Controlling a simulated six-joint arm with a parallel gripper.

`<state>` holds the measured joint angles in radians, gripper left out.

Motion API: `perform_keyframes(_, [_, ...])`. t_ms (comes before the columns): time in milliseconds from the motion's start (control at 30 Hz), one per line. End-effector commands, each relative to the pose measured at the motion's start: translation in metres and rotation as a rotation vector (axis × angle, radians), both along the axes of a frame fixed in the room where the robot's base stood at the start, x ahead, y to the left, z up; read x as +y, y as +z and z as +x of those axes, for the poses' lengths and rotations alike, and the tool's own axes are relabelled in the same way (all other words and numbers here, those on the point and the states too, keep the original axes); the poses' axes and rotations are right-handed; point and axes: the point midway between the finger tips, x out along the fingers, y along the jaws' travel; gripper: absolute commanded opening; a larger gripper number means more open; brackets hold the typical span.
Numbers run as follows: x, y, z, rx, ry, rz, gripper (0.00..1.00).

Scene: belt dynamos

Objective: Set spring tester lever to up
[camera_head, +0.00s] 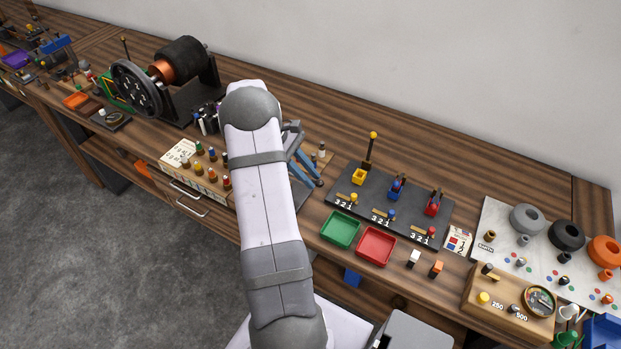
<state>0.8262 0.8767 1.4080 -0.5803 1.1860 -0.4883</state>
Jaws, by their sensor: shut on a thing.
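My gripper (312,175) shows partly past the right side of my white arm, as blue-grey fingers pointing down to the bench. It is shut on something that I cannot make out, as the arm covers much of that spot. A small upright piece with a pale top (321,149) stands on a wooden base just right of the fingers. I cannot tell which thing is the spring tester, or see its lever clearly; it may be behind the arm.
Right of the gripper is a dark board (345,184) with yellow, blue and red switches. A green tray (340,230) and a red tray (376,246) lie in front. A belt dynamo (140,90) stands left. The bench behind the dark board is clear.

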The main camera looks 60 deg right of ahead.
Motion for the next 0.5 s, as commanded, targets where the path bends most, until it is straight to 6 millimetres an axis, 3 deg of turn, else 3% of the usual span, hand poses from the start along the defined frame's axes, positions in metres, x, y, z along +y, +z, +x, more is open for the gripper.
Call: perform_keyframes(500, [0.000,0.041,0.023,0.296,0.002,-0.002,0.00])
